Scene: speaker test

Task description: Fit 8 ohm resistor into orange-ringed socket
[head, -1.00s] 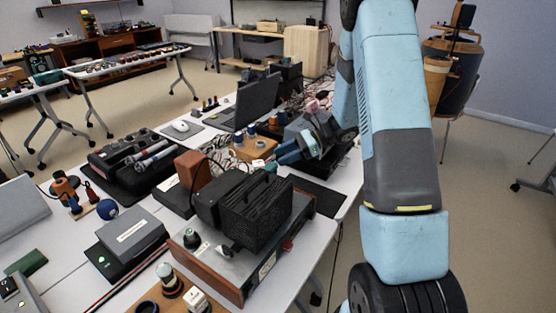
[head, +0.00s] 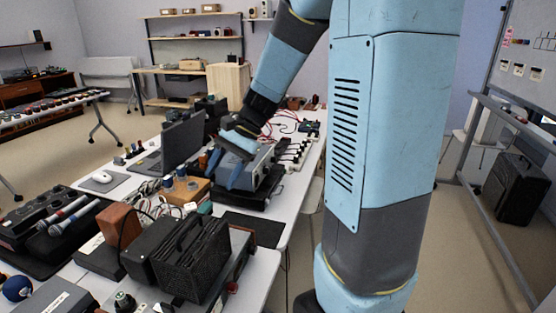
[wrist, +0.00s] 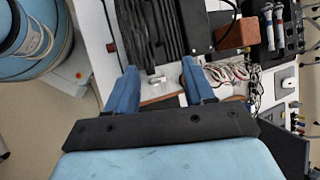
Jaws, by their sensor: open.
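My gripper (head: 221,172) is open, its blue fingers pointing down above the bench near a grey device (head: 256,170). In the wrist view the fingers (wrist: 159,66) are apart, with a small pale piece (wrist: 157,79) seen in the gap beyond them. I cannot tell whether that piece is the 8 ohm resistor; no resistor label is readable. A wooden block (head: 196,191) with blue-topped posts stands left of the fingers. I cannot make out an orange-ringed socket in either current view.
A black finned box (head: 192,262) and a reddish-brown box (head: 118,226) stand in front. An open laptop (head: 180,141) is behind on the left, with loose cables nearby.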

